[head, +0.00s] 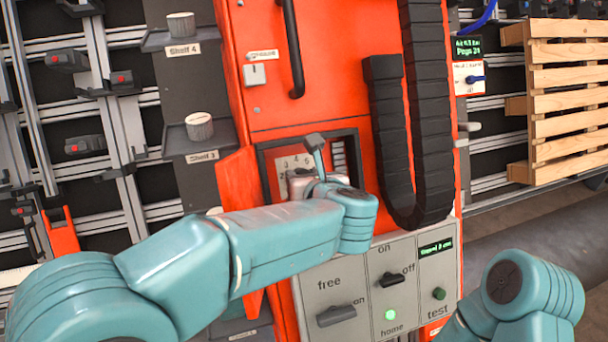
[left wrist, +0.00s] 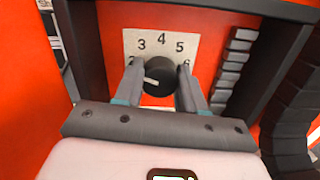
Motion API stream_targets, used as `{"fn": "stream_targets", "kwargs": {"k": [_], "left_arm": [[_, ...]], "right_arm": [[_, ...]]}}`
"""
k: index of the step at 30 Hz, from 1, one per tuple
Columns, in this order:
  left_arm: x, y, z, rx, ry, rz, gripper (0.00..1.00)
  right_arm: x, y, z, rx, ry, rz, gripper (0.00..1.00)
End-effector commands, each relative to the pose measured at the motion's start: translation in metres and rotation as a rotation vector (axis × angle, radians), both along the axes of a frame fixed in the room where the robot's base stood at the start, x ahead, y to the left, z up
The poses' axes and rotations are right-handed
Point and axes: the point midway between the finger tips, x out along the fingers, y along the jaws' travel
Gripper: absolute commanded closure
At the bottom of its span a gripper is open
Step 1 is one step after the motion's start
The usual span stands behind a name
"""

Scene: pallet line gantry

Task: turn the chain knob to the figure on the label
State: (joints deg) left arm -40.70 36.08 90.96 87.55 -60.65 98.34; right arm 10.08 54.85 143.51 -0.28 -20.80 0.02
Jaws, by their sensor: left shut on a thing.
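The black round knob (left wrist: 157,84) sits on a pale dial plate (left wrist: 161,45) with figures around it; 3, 4 and 5 read clearly, and a 2 and a 6 are partly covered. A white mark on the knob's face points left. My left gripper (left wrist: 159,75) has one finger on each side of the knob and is shut on it. In the head view the dial plate (head: 293,163) shows inside a dark-framed recess, and my left gripper (head: 305,185) largely hides the knob. My right arm shows at the lower right, but its gripper is out of view.
An open red door (head: 238,178) stands left of the recess. A black cable chain (head: 428,120) hangs to its right. Below is a grey panel with a free/on switch (head: 336,315), an on/off switch (head: 390,279) and a green light (head: 390,314). A wooden pallet (head: 568,95) stands far right.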

Motion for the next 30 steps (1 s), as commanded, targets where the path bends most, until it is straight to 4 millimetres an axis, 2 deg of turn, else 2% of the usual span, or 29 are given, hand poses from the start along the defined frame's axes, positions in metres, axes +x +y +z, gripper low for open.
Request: {"fn": "stream_targets", "kwargs": {"k": [17, 30], "left_arm": [[0.001, 0.0, 0.006, 0.448, 0.144, -0.251, 0.91], [0.001, 0.0, 0.007, 0.801, 0.256, -0.447, 0.91]], "right_arm": [[0.0, 0.0, 0.046, 0.0, 0.0, 0.0, 0.57], [0.0, 0.0, 0.089, 0.0, 0.0, 0.0, 0.57]]}}
